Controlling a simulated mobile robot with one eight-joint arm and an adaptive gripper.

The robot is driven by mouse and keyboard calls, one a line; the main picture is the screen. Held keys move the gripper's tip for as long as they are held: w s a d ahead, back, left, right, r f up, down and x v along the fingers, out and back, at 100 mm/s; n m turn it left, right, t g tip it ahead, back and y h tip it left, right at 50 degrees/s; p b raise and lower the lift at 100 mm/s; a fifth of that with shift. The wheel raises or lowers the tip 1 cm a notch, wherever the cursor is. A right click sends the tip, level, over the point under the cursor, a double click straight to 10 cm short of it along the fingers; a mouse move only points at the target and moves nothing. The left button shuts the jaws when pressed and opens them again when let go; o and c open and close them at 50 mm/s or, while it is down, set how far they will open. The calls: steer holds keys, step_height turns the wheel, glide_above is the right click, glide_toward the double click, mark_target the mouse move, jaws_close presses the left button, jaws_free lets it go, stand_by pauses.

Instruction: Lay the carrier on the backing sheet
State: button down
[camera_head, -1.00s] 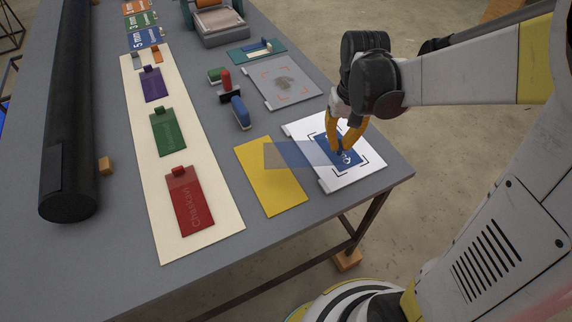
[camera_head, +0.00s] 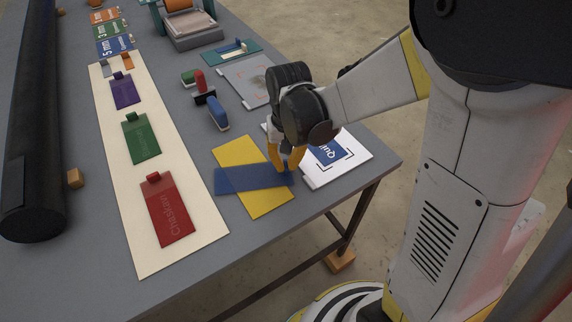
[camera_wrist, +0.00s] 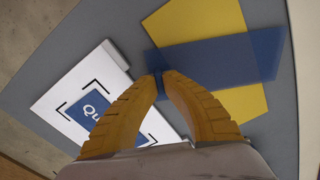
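A translucent blue strip, which I take to be the carrier (camera_head: 238,181), lies across or just above the yellow sheet (camera_head: 234,151); its exact height is unclear. My gripper (camera_head: 288,172) is at the strip's right end. In the wrist view the fingertips (camera_wrist: 160,82) close on a small blue tab at one end of the carrier (camera_wrist: 225,60). The yellow sheet (camera_wrist: 190,18) shows on both sides of the strip. A white board (camera_head: 352,165) with black corner marks bears a blue lettered card (camera_head: 327,151), partly hidden by the gripper in the head view.
A long cream sheet (camera_head: 168,240) to the left bears red (camera_head: 168,213), green (camera_head: 141,140) and purple (camera_head: 124,92) tabbed pieces. Stamps (camera_head: 218,114) and a grey marked board (camera_head: 240,86) lie behind. A black roll (camera_head: 30,150) runs along the left.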

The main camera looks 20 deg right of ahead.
steer(key=shift+f, duration=0.2)
steer(key=c, duration=1.6)
jaws_free()
steer(key=shift+r, duration=0.2)
step_height(320, 180, up, 12)
steer(key=p, duration=0.4)
steer(key=s+d+r+t, duration=0.1)
steer(key=s+r+t, duration=0.1)
steer(key=s, duration=0.1)
steer(key=s+d+r+t, duration=0.2)
steer(key=s, duration=0.1)
steer(key=s+d+r+n+t, duration=0.1)
steer(key=s+d+r+t, duration=0.1)
steer(key=s+r+t, duration=0.1)
steer(key=shift+s, duration=0.6)
steer(key=shift+f, duration=0.1)
